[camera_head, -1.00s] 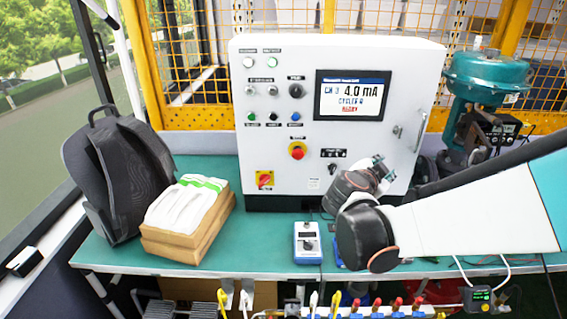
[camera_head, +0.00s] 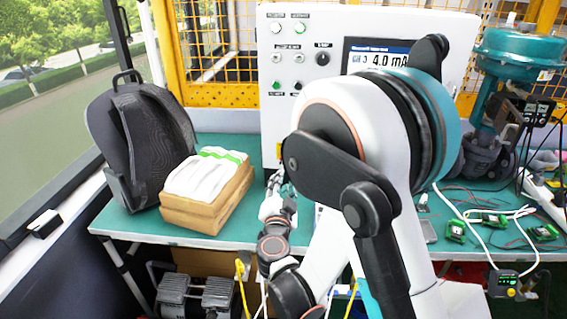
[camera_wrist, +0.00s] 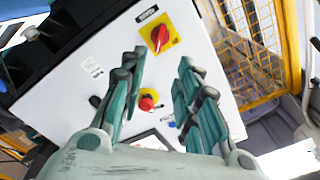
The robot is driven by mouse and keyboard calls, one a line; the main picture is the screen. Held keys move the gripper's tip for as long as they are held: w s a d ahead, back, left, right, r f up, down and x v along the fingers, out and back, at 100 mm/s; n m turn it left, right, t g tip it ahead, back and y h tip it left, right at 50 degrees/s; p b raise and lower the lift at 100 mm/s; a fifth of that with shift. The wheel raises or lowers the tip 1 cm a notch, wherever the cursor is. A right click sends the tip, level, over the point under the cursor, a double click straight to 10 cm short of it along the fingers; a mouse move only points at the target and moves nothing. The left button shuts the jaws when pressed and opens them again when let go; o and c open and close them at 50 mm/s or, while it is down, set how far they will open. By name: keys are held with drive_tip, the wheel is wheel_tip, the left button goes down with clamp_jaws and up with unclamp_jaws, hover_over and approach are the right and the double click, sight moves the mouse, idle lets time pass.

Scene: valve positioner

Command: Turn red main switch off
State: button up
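The red main switch (camera_wrist: 159,37) is a red rotary handle on a square yellow plate, near the top centre of the wrist view. It sits on the white cabinet front (camera_wrist: 75,100), which appears turned round in this view. In the head view the switch is hidden behind my arm. My gripper (camera_wrist: 160,66) is open and empty, with its two teal fingers apart. The switch appears beyond the fingertips, roughly between their lines; I see no contact. In the head view my gripper (camera_head: 274,182) is near the cabinet's lower left corner.
A round red button (camera_wrist: 147,102) on a yellow ring shows between the fingers. A backpack (camera_head: 140,145) and a carton with white packets (camera_head: 212,205) stand left of the cabinet. A teal valve actuator (camera_head: 515,55) stands right.

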drive_tip(key=w+p, duration=0.2)
drive_tip(key=w, duration=1.1)
drive_tip(key=shift+w+d, duration=0.25)
drive_tip(key=shift+w, duration=0.1)
drive_tip(key=shift+c, duration=0.6)
clamp_jaws()
